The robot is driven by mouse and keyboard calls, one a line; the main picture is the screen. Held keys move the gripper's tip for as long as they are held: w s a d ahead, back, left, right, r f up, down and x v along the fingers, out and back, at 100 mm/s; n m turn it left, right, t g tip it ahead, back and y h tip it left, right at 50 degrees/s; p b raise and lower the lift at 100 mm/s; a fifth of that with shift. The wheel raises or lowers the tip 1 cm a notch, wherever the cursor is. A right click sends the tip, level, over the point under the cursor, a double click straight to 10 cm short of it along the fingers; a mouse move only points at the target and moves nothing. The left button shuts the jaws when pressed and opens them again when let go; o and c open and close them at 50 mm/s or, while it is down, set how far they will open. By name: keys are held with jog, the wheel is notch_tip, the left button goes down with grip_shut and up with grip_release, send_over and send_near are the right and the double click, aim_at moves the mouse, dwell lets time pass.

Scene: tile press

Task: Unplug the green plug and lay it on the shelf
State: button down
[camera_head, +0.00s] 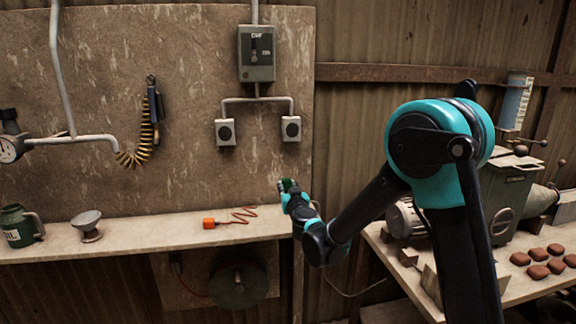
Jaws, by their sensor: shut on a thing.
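My gripper (289,196) is at the right end of the shelf (145,243), in front of the board and below the right socket. It is shut on a small green thing, which looks like the green plug (287,184); the fingers hide most of it. I cannot tell whether the plug touches the shelf or board. The left socket (225,132) and right socket (291,128) show dark round faces with no plug in them. An orange plug (209,223) with a coiled orange cord lies on the shelf, left of my gripper.
A green oil can (18,226) and a metal funnel (88,226) stand on the shelf's left part. A switch box (257,53) hangs above the sockets. A bench (395,258) at right carries a machine and several red-brown tiles. The shelf is bare between funnel and orange plug.

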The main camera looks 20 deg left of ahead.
send_over(286, 220)
notch_tip(286, 220, down, 6)
jog(key=shift+d+f, duration=0.1)
jog(key=shift+f, duration=2.35)
jog(key=c, duration=1.1)
grip_release()
jog(key=shift+s+d+r, duration=0.4)
jog(key=shift+s+r, duration=0.25)
jog(key=shift+r, duration=0.1)
jog(key=shift+s+d+r, duration=0.4)
jog(key=shift+s+r, duration=0.2)
jog(key=shift+r, duration=0.15)
jog(key=shift+s+d+r, duration=0.45)
jog(key=shift+s+r, duration=0.2)
jog(key=shift+s, duration=0.05)
jog(key=shift+s+d+r, duration=0.4)
jog(key=shift+s+r, duration=0.3)
jog(key=shift+s+d+r, duration=0.45)
jog(key=shift+s+r, duration=0.2)
jog(key=shift+s, duration=0.05)
